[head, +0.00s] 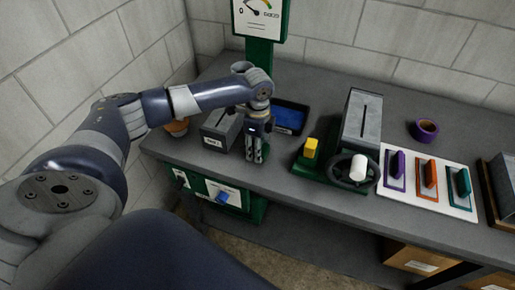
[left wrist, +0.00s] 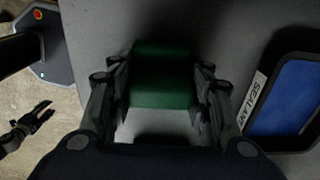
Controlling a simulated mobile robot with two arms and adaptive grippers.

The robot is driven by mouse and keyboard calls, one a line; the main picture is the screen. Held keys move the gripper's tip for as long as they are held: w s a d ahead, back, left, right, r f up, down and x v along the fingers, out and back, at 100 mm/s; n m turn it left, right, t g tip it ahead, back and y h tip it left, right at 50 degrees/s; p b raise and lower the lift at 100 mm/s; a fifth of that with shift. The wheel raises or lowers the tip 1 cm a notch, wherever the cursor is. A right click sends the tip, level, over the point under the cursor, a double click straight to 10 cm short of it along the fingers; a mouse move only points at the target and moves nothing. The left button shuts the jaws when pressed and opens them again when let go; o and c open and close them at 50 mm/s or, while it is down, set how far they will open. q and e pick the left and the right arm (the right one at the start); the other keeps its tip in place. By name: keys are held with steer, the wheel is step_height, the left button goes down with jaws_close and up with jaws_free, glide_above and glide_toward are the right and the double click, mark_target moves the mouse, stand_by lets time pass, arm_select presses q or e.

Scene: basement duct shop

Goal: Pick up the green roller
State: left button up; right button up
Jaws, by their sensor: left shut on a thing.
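The green roller (left wrist: 163,77) shows in the left wrist view as a dark green, block-like shape between the two fingers. My left gripper (left wrist: 160,98) is shut on it. In the head view my left gripper (head: 255,152) points down over the bench, left of the blue tray. The roller is hidden or too small to make out there. I cannot tell whether it touches the bench top. A dark two-pronged shape (left wrist: 27,126) at the lower left of the left wrist view may be my right gripper; its state is unclear.
The blue tray (head: 307,109), labelled SEALANT, lies close to the right of my left gripper. A grey box (head: 214,140) stands to its left. A green fixture with a handwheel (head: 343,184) and a white board (head: 463,207) with coloured handles are farther right.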

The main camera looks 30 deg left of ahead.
arm_select(q)
steer(key=shift+w+r+b, duration=0.1)
steer(key=shift+r+b, duration=0.2)
steer(key=shift+r, duration=0.25)
step_height(320, 180, up, 2)
steer(key=shift+r+b, duration=0.2)
steer(key=shift+b, duration=0.3)
steer(key=s+b, duration=0.1)
steer(key=s, duration=0.4)
steer(key=s+r+b, duration=0.1)
steer(key=s, duration=0.4)
steer(key=s+d, duration=0.1)
steer(key=s, duration=0.5)
steer(key=shift+d+r+b, duration=0.1)
steer(key=shift+r+b, duration=0.15)
steer(key=shift+b, duration=0.15)
arm_select(e)
steer(key=f, duration=0.2)
steer(key=w+f, duration=0.1)
steer(key=f, duration=0.1)
steer(key=shift+f, duration=0.2)
